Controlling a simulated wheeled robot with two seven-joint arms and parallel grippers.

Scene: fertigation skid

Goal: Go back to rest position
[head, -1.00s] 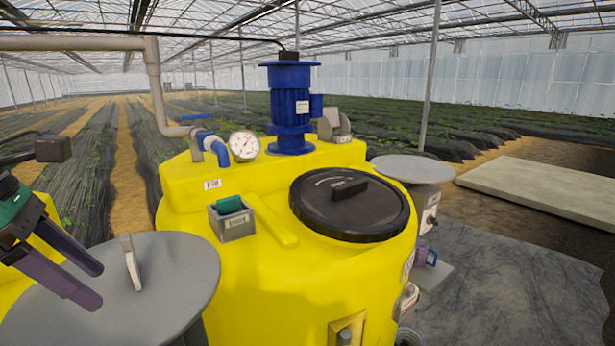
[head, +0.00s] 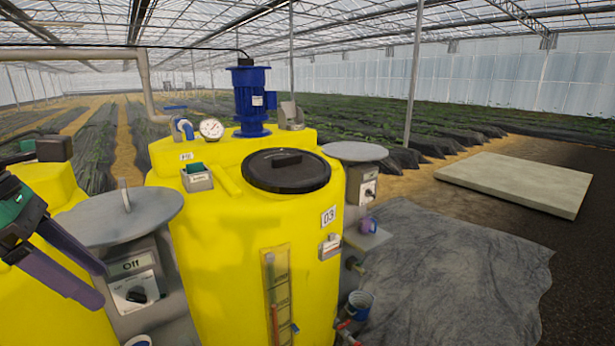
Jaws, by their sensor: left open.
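My left gripper (head: 72,262) is at the left edge, its two dark purple fingers apart with nothing between them. It appears in front of the left yellow tank and beside the grey round-topped control post (head: 125,212). My right gripper is not in view. The yellow tank marked 03 (head: 230,250) stands in the middle with its black lid (head: 286,171) on and a blue motor (head: 250,100) on top.
A control box reading "Off" with a black knob (head: 136,294) is under the left disc. A second grey disc (head: 355,151) stands right of the tank. Dark sheeting (head: 450,265) and a pale slab (head: 515,183) lie on the ground at right.

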